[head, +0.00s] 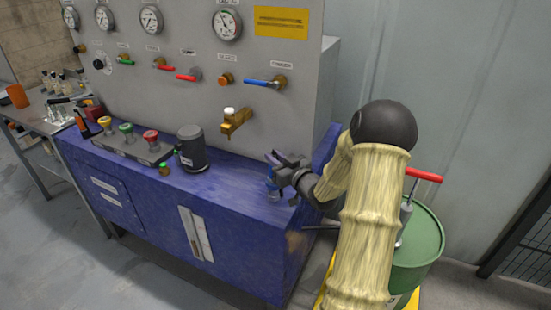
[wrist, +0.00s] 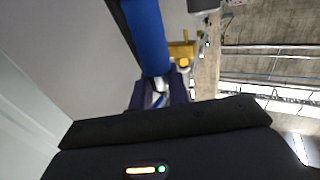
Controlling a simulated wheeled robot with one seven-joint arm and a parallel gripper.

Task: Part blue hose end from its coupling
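My gripper (head: 284,168) is above the right end of the blue bench, in front of the grey panel. A small blue piece (head: 272,184) shows just below its fingers; I cannot tell whether they touch it. In the wrist view a thick blue cylindrical piece (wrist: 151,38), which may be the blue hose end, comes down from the top edge. A pale metallic part (wrist: 160,84) shows below it. My dark gripper body fills the bottom of that view and hides what lies closer. I cannot make out a coupling clearly, nor whether the fingers hold anything.
A brass tap (head: 236,121) sticks out of the panel left of my gripper.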

